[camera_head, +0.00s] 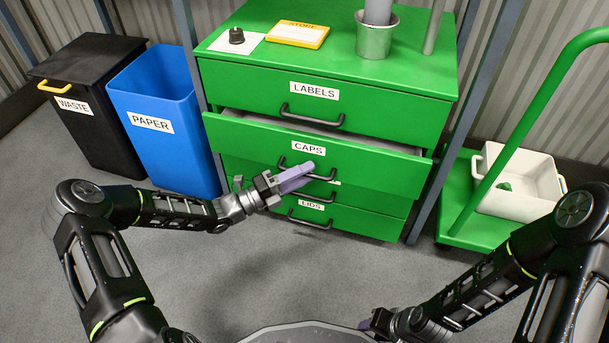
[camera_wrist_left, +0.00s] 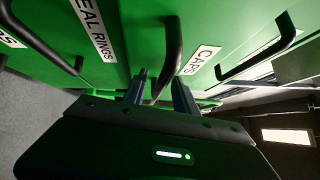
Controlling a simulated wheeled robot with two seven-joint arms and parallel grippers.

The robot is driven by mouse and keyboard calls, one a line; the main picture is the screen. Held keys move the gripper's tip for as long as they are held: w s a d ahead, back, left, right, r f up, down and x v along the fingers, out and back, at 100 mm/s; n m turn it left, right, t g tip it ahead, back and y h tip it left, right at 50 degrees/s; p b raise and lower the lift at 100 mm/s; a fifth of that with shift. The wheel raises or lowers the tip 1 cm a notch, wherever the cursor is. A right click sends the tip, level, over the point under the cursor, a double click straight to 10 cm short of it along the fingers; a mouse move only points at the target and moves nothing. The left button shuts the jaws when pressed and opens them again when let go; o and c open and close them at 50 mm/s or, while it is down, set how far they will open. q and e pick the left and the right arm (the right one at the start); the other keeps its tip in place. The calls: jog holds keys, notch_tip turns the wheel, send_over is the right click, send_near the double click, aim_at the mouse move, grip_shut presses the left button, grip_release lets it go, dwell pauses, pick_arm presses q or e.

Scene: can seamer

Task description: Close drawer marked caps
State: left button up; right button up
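The green drawer marked CAPS (camera_head: 370,168) stands partly pulled out of the cabinet, with its open top edge showing behind the front. Its dark bar handle (camera_head: 319,176) sits under the CAPS label. My left gripper (camera_head: 297,178) is at this handle. In the left wrist view the fingers are apart, one on each side of the CAPS handle (camera_wrist_left: 171,45), with a gap visible, so it appears open around the bar. My right gripper (camera_head: 376,321) is low near the front edge of the view, far from the drawer; its fingers are mostly hidden.
The LABELS drawer (camera_head: 400,112) above is shut. A lower drawer marked LIDS (camera_head: 365,222) is below. A blue PAPER bin (camera_head: 165,150) and black WASTE bin (camera_head: 100,130) stand left. A green trolley with a white crate (camera_head: 520,200) stands right. The floor in front is clear.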

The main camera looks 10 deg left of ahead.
pick_arm(q)
jog(key=shift+w+d, duration=0.1)
jog(key=shift+c, duration=0.4)
grip_shut()
dwell(1.0)
